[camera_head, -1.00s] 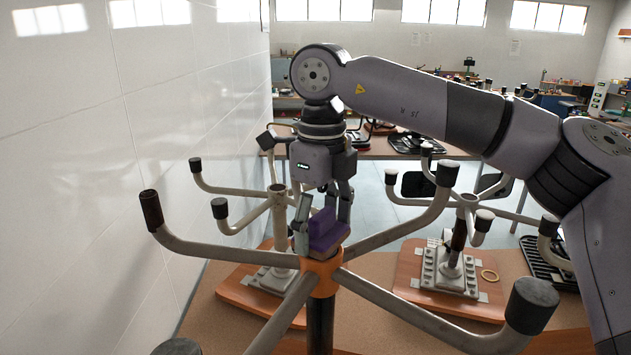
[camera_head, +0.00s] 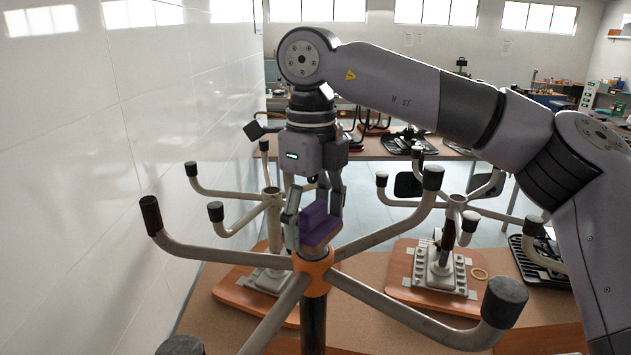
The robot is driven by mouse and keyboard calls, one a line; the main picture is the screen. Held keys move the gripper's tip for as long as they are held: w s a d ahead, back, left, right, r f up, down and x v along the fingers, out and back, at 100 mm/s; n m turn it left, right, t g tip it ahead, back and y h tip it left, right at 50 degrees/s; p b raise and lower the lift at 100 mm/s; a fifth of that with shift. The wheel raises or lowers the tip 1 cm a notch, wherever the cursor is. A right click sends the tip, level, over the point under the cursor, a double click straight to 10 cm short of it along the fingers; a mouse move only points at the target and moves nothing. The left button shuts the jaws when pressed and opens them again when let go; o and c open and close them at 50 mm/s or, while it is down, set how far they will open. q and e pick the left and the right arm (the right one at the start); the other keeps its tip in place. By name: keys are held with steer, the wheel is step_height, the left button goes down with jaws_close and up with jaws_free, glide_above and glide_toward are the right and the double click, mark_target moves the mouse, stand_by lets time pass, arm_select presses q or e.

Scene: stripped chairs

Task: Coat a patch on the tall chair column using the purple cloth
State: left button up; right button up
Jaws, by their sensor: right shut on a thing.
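The tall chair column (camera_head: 314,322) is dark below an orange hub (camera_head: 313,270), from which several metal arms with dark end caps spread out. My right gripper (camera_head: 316,222) points down just above the hub and is shut on the purple cloth (camera_head: 318,220), which is folded into a block shape. The cloth is right over the top of the column; I cannot tell whether it touches it. My left gripper is not in view.
A bent chair arm (camera_head: 400,224) rises just right of my gripper. A white wall (camera_head: 130,180) closes off the left side.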

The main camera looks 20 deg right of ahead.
mark_target(313, 205)
step_height(313, 205, up, 3)
steer(key=shift+f+p, duration=0.1)
steer(key=shift+p, duration=0.65)
steer(key=shift+s+r+p, duration=0.15)
steer(key=shift+r+p, duration=0.25)
steer(key=shift+r, duration=0.35)
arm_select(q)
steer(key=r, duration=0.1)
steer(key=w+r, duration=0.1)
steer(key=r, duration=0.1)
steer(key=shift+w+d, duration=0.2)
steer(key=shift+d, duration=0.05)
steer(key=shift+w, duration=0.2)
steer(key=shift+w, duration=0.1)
